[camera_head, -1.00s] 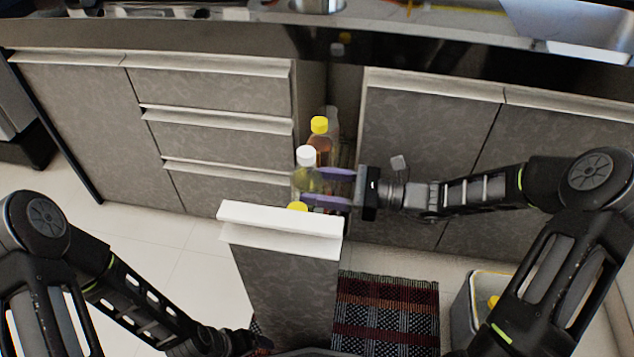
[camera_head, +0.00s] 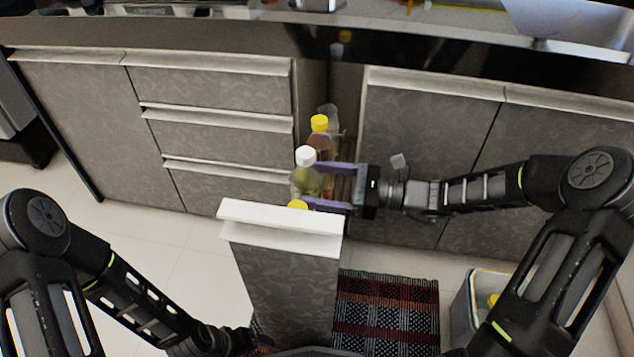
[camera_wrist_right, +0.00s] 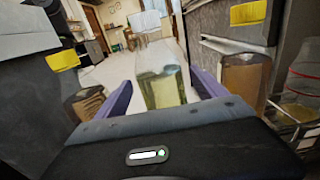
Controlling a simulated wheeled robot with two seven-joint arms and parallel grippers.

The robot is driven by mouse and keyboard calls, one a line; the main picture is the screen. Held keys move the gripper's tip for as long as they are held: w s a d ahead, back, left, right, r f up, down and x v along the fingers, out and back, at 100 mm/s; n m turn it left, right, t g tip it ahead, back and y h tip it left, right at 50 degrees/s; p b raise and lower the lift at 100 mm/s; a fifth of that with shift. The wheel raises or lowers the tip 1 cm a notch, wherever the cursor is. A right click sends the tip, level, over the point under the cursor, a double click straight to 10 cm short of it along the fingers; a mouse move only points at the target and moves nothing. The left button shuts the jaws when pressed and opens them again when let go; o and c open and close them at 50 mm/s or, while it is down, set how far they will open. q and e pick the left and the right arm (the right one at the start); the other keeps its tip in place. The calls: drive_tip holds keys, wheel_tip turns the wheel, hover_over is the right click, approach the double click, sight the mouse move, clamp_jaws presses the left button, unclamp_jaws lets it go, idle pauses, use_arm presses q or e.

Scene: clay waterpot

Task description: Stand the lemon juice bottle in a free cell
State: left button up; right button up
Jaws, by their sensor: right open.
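The lemon juice bottle (camera_head: 306,180), clear with a white cap and yellow-green liquid, stands upright in the narrow pull-out rack, behind its white-topped front panel (camera_head: 283,217). It also shows in the right wrist view (camera_wrist_right: 163,88). My right gripper (camera_head: 308,186) is open, its purple fingers on either side of the bottle with gaps visible in the wrist view. The bottle's base and the cell walls around it are hidden. My left gripper (camera_head: 232,340) is low at the bottom edge, dark and partly cut off; its jaws cannot be made out.
A yellow-capped brown bottle (camera_head: 319,141) stands behind the lemon juice; another yellow cap (camera_head: 297,205) shows just behind the front panel. A clear bottle (camera_head: 329,115) is farther back. Cabinets flank the rack. A rug (camera_head: 388,305) and grey bin (camera_head: 462,310) are at right.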

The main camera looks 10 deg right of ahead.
drive_tip(key=shift+d, duration=0.1)
drive_tip(key=p+v, duration=0.2)
drive_tip(key=v, duration=0.5)
drive_tip(key=shift+s+d, duration=0.2)
drive_tip(key=shift+d, duration=0.05)
idle(0.6)
